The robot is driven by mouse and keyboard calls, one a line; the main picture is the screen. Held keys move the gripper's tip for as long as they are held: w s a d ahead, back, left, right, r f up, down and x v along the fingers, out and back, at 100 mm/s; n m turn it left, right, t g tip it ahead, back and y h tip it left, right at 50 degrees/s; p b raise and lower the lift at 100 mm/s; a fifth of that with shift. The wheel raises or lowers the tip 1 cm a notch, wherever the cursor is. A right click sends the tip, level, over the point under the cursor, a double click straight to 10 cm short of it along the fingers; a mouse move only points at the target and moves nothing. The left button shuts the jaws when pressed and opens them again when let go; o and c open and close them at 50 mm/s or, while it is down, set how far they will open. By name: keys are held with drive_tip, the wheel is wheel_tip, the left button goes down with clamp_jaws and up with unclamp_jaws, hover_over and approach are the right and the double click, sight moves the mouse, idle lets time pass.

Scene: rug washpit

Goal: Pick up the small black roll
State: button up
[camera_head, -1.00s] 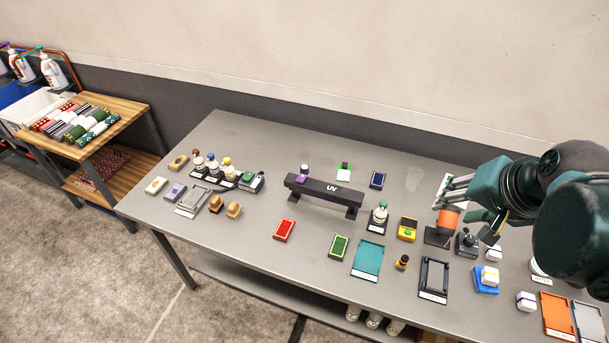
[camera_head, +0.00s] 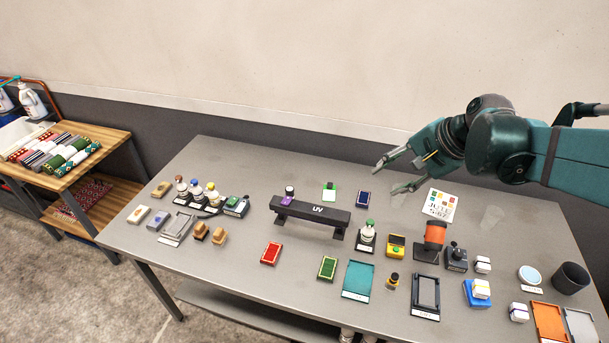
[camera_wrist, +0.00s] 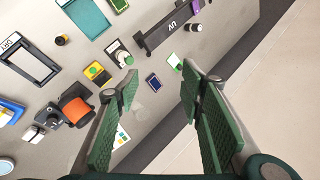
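Several small rolled rugs lie side by side on a wooden side table (camera_head: 110,143) at the far left of the head view. Among the red, grey, green and white ones is a dark, blackish roll (camera_head: 38,156); its outline is too small to make out clearly. My gripper (camera_head: 387,178) is open and empty above the back of the grey worktable, far to the right of the rolls. In the wrist view my gripper (camera_wrist: 160,72) shows its two green ribbed fingers spread apart.
The grey worktable (camera_head: 240,290) holds a black UV bar (camera_head: 313,212), bottles, trays, an orange-black cylinder (camera_head: 434,236) and a dark cup (camera_head: 570,278). A wall runs close behind it. A floor gap separates the two tables. White jugs (camera_head: 32,102) stand behind the rolls.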

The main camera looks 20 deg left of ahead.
drive_tip(key=w+a+f+m+g+y, duration=0.35)
drive_tip(key=w+a+f, duration=0.65)
drive_tip(key=w+a, duration=0.4)
drive_tip(key=w+a+f+m+g+y, duration=0.1)
drive_tip(key=a+f, duration=0.3)
drive_tip(key=f, duration=0.2)
drive_tip(key=w+a+f+m+g+y+b, duration=0.1)
drive_tip(key=a+f+g, duration=0.1)
drive_tip(key=a+f, duration=0.3)
drive_tip(key=w+a+f+m+g+y+b, duration=0.1)
drive_tip(key=w+a+f, duration=0.1)
drive_tip(key=a+f, duration=0.3)
wheel_tip(320, 180, down, 3)
drive_tip(key=shift+a+r+g+y, duration=0.1)
drive_tip(key=shift+g+y, duration=0.15)
drive_tip(key=shift+y, duration=0.1)
drive_tip(key=shift+a+f+m, duration=0.1)
drive_tip(key=shift+f+m, duration=0.15)
drive_tip(key=shift+f, duration=0.05)
drive_tip(key=shift+x, duration=1.35)
drive_tip(key=shift+x, duration=2.55)
